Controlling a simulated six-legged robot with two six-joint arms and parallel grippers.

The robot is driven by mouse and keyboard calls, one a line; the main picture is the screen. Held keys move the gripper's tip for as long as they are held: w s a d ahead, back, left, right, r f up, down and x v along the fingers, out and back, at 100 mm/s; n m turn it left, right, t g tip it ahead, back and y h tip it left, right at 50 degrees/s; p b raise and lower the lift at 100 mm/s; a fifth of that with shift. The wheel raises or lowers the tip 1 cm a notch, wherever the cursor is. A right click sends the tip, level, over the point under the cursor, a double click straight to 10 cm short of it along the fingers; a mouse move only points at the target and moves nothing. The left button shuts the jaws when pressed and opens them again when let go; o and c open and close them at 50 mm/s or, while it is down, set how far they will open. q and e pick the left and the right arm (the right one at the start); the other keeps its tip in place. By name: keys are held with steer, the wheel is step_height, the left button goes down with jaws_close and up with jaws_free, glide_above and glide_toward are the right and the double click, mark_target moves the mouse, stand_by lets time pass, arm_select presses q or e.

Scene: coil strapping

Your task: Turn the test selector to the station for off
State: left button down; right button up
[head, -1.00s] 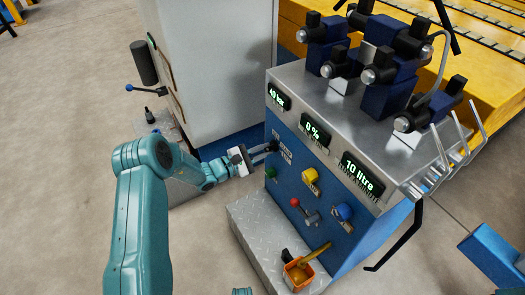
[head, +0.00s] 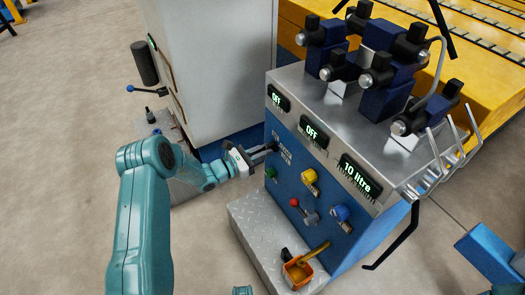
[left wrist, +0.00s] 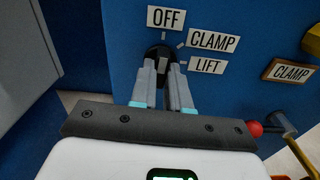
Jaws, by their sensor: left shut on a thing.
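The test selector (left wrist: 162,63) is a small dark knob with a grey grip on the blue panel, with labels OFF (left wrist: 166,18), CLAMP (left wrist: 213,40) and LIFT (left wrist: 207,66) around it. Its grip points up, about toward OFF. My left gripper (left wrist: 163,75) is shut on the selector, its two fingers on either side of the grip. In the head view the left gripper (head: 272,148) reaches the panel from the left and its fingers hide most of the selector. My right gripper is not in view.
Below the selector are a green button (head: 271,173), a yellow knob (head: 309,175), a red-tipped lever (head: 295,202) and a blue knob (head: 341,212). A white cabinet (head: 215,70) stands behind my left arm.

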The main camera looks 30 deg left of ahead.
arm_select(q)
steer(key=shift+n, duration=0.5)
steer(key=c, duration=1.1)
jaws_free()
steer(key=p+v, duration=0.3)
steer(key=v, duration=1.3)
steer(key=shift+s+p, duration=0.2)
steer(key=shift+p, duration=0.2)
steer(key=shift+f, duration=0.1)
